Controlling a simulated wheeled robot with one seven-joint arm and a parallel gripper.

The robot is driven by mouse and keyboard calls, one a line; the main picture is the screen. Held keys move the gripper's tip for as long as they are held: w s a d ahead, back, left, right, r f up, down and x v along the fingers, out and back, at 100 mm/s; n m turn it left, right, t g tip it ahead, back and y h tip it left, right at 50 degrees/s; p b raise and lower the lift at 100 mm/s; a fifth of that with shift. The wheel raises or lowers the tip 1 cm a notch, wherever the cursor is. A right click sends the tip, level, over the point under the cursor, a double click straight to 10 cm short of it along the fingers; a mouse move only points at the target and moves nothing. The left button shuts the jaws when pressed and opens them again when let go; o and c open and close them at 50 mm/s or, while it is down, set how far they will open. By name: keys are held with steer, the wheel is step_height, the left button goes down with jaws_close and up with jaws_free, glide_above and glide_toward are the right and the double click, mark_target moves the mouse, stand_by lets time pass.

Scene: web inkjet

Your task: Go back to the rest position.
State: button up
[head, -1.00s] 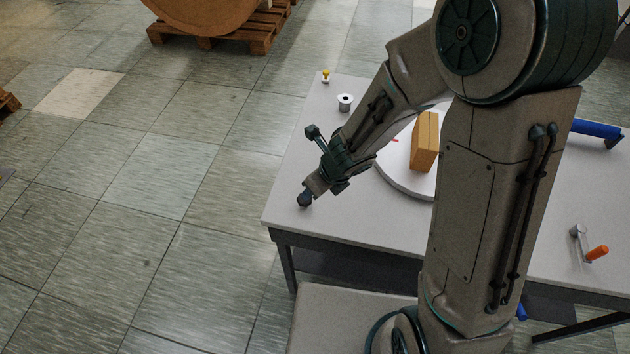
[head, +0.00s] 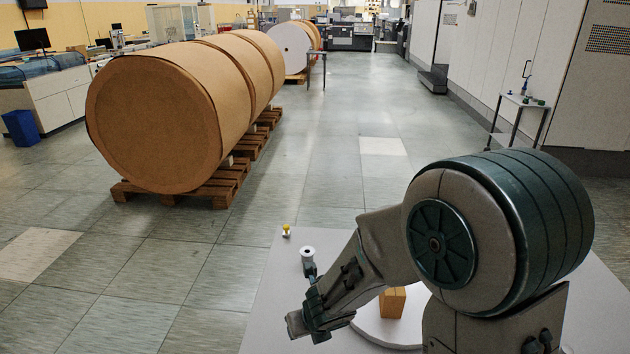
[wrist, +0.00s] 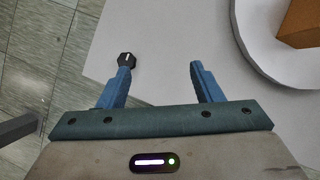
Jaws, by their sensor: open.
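My gripper (wrist: 161,72) is open and empty, its two blue fingers apart above the pale table top in the wrist view. A small black hexagonal piece (wrist: 126,60) shows at the left fingertip; I cannot tell whether it touches. In the head view my arm is bent, with its wrist low over the near left part of the table (head: 262,325). The fingers are hard to make out there.
A round white tray (head: 375,327) with an orange-brown block (head: 392,302) lies right of my wrist. A white spool (head: 307,254) and a small yellow-topped piece (head: 286,230) stand near the table's far left edge. Large brown rolls (head: 160,115) lie on pallets beyond; open floor surrounds them.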

steer(key=s+d+r+m+t+h+b, duration=0.1)
steer(key=d+r+m+h, duration=0.3)
steer(key=d+m, duration=0.55)
steer(key=s+d+r+m+h+b, duration=0.1)
steer(key=d+r+m, duration=0.55)
steer(key=m, duration=0.65)
steer(key=s+r+m+g+y+b, duration=0.2)
steer(key=s+m, duration=1)
steer(key=m, duration=0.6)
steer(key=shift+s+d+r+y, duration=0.2)
steer(key=shift+d+r+y, duration=0.1)
steer(key=shift+d+y, duration=0.15)
